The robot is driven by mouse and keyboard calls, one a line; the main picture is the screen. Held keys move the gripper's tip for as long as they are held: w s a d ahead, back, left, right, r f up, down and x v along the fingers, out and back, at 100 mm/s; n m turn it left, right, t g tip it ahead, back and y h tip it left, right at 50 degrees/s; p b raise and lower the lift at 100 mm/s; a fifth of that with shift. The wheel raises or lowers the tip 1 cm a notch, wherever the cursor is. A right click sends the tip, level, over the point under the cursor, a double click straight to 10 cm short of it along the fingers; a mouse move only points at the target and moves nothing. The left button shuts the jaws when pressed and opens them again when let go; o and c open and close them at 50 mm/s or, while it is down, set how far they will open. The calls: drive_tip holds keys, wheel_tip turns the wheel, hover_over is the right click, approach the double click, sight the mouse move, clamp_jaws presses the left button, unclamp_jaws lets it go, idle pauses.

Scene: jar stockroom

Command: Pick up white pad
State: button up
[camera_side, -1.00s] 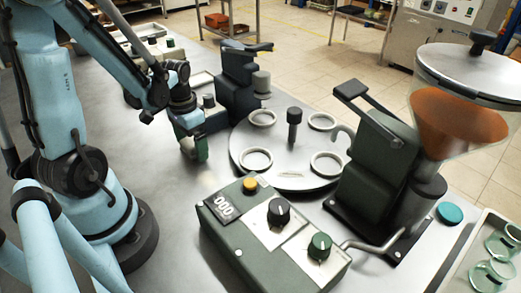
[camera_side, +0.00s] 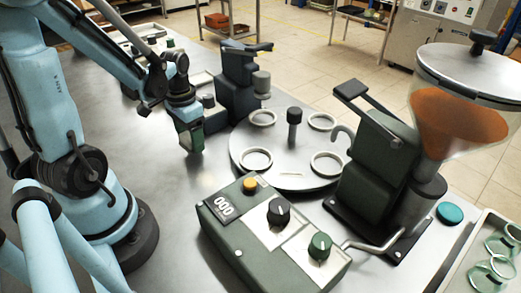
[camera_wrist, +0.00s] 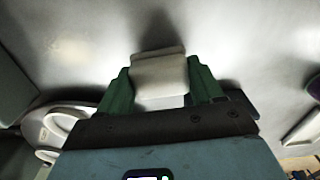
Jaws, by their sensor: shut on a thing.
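The white pad (camera_wrist: 160,76) is a small pale block between the two green fingers of my gripper (camera_wrist: 158,70) in the wrist view. The fingers press on its left and right sides, and its far end sticks out beyond them. In the side view my gripper (camera_side: 191,140) points down above the grey table, left of the round turntable. The pad is mostly hidden by the fingers there.
The turntable (camera_side: 242,160) carries several pale rings and a dark centre post. A control box (camera_side: 225,235) with knobs stands in front of it, and a dark press (camera_side: 236,85) behind. A hopper machine (camera_side: 375,165) is at right. Bare table (camera_side: 185,185) lies below my gripper.

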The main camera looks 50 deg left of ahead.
drive_tip(key=r, duration=0.2)
drive_tip(key=shift+d+r, duration=0.3)
drive_tip(key=d+r, duration=0.6)
drive_tip(key=d, duration=0.5)
drive_tip(key=shift+s+r, duration=0.15)
drive_tip(key=shift+r, duration=0.1)
